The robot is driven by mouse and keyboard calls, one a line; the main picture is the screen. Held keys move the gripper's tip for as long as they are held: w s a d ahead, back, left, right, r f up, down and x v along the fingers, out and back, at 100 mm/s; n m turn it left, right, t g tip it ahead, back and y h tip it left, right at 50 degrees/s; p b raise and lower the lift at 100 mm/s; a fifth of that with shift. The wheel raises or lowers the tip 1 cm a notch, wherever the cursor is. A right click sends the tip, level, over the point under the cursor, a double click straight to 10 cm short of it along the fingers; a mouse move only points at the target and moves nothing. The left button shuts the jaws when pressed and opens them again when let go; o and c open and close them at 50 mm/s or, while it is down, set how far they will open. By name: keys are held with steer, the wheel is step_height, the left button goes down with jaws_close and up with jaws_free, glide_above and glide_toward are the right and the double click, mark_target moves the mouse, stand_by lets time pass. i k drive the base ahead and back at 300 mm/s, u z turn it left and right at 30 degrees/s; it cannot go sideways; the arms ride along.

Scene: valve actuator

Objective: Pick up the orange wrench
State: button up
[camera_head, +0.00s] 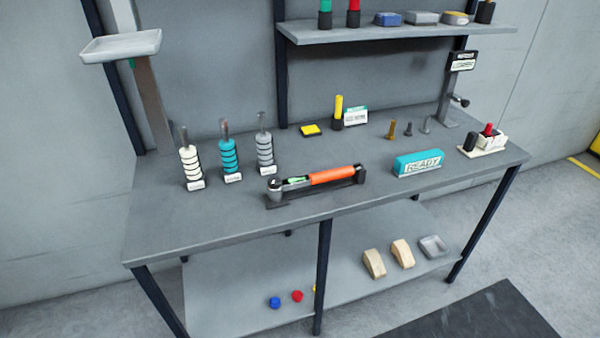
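The orange wrench (332,176) lies near the front middle of the grey workbench top (220,222). Its thick orange handle points right, and its dark metal head with a green patch is at the left. It rests along a black holder (290,201) that shows beneath and at both ends. Nothing covers the wrench in this view. My gripper is not in view.
Three ringed stacks, white (190,165), teal (229,157) and grey (265,152), stand left of the wrench. A teal READY block (417,163) sits to its right. A shelf (390,33) overhangs the back. The front-left bench top is clear.

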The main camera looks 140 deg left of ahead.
mark_target(275, 195)
steer(key=u, duration=4.45)
steer(key=k, duration=1.15)
steer(key=u, duration=1.15)
steer(key=i, duration=1.6)
steer(key=z, duration=0.95)
steer(key=i, duration=0.55)
steer(key=z, duration=0.3)
